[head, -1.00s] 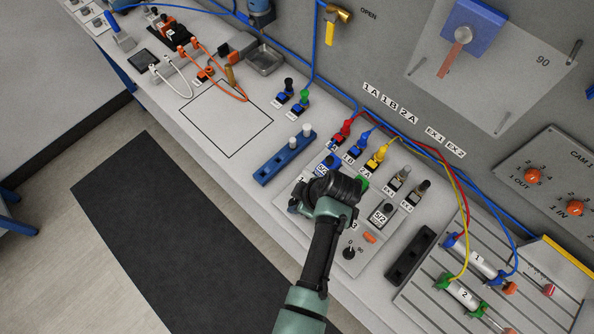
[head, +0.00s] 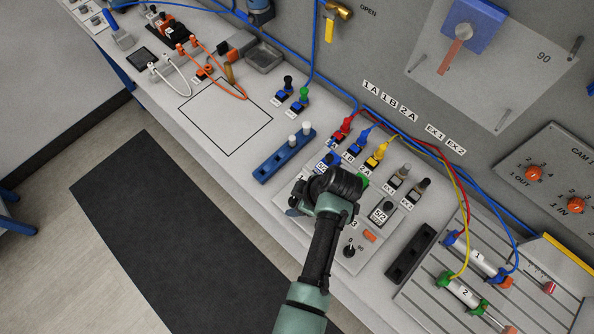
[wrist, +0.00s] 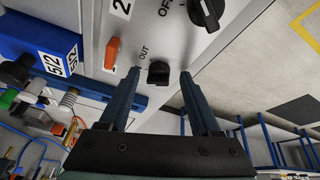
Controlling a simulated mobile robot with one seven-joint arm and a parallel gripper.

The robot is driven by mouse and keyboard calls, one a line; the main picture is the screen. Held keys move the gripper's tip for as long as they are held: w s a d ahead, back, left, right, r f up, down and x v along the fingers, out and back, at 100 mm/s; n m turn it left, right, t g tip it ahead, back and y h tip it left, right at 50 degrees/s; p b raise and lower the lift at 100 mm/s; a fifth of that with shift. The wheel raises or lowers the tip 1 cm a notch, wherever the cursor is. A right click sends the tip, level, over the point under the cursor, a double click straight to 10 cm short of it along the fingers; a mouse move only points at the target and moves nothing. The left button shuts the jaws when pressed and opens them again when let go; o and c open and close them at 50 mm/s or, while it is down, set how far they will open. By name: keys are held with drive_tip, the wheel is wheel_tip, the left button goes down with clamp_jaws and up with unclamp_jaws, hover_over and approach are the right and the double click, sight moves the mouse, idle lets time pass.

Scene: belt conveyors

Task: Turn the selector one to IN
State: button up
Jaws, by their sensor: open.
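A small black selector knob (wrist: 158,73) on the grey control panel (wrist: 146,35) shows in the wrist view, with the word OUT printed beside it. My gripper (wrist: 160,76) is open, with one finger on each side of this knob and visible gaps between. Whether the fingertips reach down around the knob I cannot tell. In the head view my gripper (head: 299,198) is over the left part of the same panel, and my wrist hides the knob and its labels there. No IN label is readable at this knob.
An orange switch (wrist: 112,53) stands close beside the left finger in the wrist view. A larger black rotary knob (wrist: 207,12) marked OFF is farther up. A blue 5/2 valve block (wrist: 50,57) is at the left. Valves with coloured tubes (head: 377,154) stand behind my wrist.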

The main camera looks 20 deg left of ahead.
drive_tip(key=b+v, duration=0.1)
drive_tip(key=v, duration=1.2)
drive_tip(key=shift+b, duration=0.3)
drive_tip(key=shift+a, duration=0.1)
